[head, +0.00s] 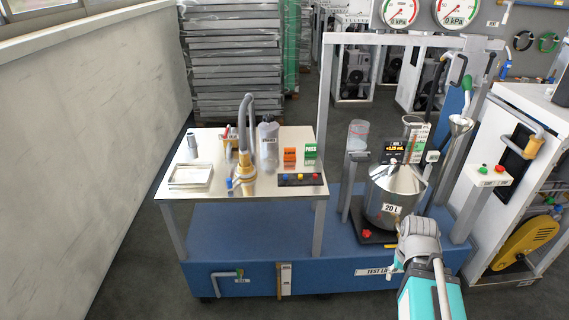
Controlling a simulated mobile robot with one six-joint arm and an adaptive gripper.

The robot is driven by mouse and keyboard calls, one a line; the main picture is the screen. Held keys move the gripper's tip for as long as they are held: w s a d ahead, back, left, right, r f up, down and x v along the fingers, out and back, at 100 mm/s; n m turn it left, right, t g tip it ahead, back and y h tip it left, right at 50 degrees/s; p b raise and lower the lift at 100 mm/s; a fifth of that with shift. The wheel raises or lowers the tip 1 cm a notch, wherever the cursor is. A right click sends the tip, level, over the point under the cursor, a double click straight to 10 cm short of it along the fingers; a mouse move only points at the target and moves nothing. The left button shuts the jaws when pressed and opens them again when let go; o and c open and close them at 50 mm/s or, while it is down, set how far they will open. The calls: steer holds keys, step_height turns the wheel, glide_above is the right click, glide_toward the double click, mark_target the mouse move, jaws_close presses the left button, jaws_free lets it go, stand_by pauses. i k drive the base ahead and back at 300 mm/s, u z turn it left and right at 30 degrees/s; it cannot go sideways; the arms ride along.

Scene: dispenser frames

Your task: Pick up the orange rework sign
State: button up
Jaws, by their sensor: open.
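The orange rework sign (290,157) is a small upright block with dark lettering too small to read. It stands on the white tabletop (215,155) of the blue cart, left of the green pass sign (311,153), with a narrow gap between them. A black button strip lies just in front of both signs. My arm shows at the lower right, in front of the cart and well apart from the sign. My gripper cannot be made out in the head view. Nothing covers the front of the orange sign.
A clear bottle (268,142) and a brass fitting with a bent grey hose (243,165) stand left of the signs. The button strip (300,180) is near the front edge. A frame post (324,120) and steel vessel (393,195) stand to the right.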

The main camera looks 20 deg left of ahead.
mark_target(289, 153)
steer(key=k, duration=0.95)
steer(key=u, duration=0.5)
steer(key=i, duration=1.15)
steer(key=u, duration=0.35)
steer(key=i, duration=0.95)
steer(key=z, duration=0.25)
